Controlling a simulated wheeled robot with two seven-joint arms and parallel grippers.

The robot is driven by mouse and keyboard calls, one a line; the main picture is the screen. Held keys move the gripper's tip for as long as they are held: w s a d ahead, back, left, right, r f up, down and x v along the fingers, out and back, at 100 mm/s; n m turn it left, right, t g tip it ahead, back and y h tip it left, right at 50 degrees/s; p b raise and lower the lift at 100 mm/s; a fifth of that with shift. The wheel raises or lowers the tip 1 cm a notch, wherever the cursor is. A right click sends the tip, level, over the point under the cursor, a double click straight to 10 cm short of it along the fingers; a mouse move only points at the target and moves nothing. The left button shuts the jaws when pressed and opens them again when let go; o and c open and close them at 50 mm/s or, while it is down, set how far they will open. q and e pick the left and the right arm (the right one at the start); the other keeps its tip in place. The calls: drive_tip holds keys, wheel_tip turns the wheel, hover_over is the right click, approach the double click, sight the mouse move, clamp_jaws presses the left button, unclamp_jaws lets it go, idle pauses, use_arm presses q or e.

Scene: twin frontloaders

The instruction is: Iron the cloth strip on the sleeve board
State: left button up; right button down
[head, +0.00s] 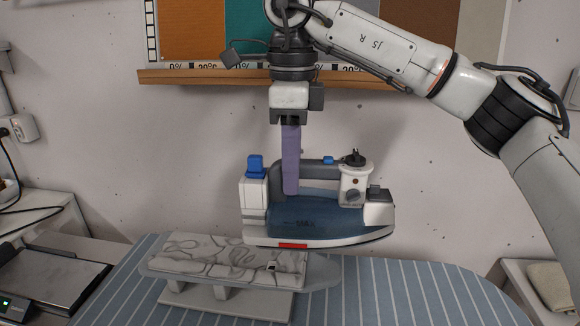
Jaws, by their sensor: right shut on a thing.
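The iron (310,215) has a blue body, a white rear block and a grey handle. My right gripper (291,185) comes down from above with its purple fingers shut on the handle. The iron is level, over the back right part of the sleeve board; I cannot tell whether its sole touches. The sleeve board (228,303) stands on a low grey base. My left gripper is not in view.
The sleeve board stands on a blue striped ironing board (410,295), clear on its right. A flat grey device (45,285) stands at the left. A folded beige cloth (550,285) lies at the right. A wooden ledge (200,77) juts from the wall behind.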

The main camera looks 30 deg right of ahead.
sight(290, 198)
drive_tip(key=shift+w+f+b, duration=0.1)
drive_tip(key=shift+f+b, duration=1.25)
drive_tip(key=shift+f, duration=1.1)
drive_tip(key=shift+f+b, duration=0.25)
drive_tip(key=shift+b, duration=0.05)
drive_tip(key=shift+a, duration=0.1)
